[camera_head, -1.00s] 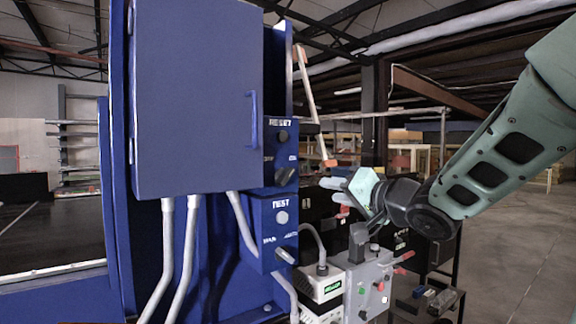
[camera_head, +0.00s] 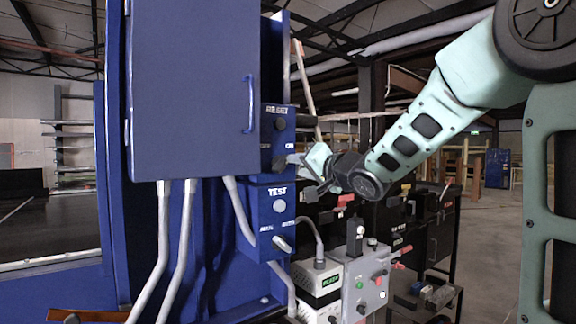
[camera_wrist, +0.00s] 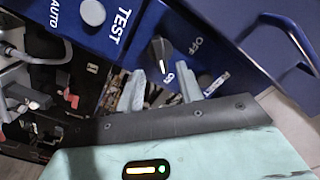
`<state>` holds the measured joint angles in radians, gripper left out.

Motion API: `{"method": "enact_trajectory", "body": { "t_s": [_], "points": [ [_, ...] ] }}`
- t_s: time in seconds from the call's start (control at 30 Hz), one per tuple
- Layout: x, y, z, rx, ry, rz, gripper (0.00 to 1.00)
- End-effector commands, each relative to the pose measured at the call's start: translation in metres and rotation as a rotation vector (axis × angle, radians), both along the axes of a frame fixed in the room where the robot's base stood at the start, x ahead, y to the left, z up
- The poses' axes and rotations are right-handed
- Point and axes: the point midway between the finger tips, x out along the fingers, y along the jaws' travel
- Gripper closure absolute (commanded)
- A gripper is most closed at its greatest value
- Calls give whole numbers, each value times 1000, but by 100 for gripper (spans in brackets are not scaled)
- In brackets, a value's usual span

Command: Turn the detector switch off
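The detector switch (camera_wrist: 160,52) is a dark rotary knob on the blue upper switch box (camera_head: 283,122), with ON and OFF labels beside it in the wrist view. In the head view my gripper largely covers the knob. My gripper (camera_wrist: 162,86) is open, its two pale fingers apart with nothing between them. In the wrist view the knob is just beyond the fingertips, roughly in line with the gap. In the head view my gripper (camera_head: 296,160) is right at the front of the upper box. I cannot tell whether the fingers touch the knob.
The lower blue TEST box (camera_head: 270,222) has a grey button and a MAN/AUTO switch (camera_head: 283,244). The large blue cabinet (camera_head: 192,90) has a handle (camera_head: 249,105). A grey control box (camera_head: 366,280) stands below right. Open floor is at the right.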

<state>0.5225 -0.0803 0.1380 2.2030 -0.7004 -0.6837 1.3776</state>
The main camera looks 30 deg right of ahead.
Motion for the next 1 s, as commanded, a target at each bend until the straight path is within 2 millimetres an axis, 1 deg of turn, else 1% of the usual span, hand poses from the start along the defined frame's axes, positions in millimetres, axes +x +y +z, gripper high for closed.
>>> {"method": "enact_trajectory", "body": {
  "t_s": [0.03, 0.1, 0.2, 0.3, 0.47, 0.73, 0.77, 0.8, 0.87, 1.0],
  "points": [
    [11, 0, 0, 1, 3, 1, 64],
    [23, 1, 0, 0, 1, 1, 64],
    [38, 1, 1, 0, 1, 2, 64],
    [48, 1, 1, 0, 1, 0, 64],
    [56, 2, 0, -1, 1, -1, 64],
    [57, 2, 0, -1, -1, -1, 64],
    [57, 2, 0, -1, 0, 0, 72],
    [57, 2, 0, -1, 0, 0, 83],
    [57, 2, 0, -1, 0, 0, 100],
    [56, 2, 0, -2, 0, 0, 100]
  ]
}}
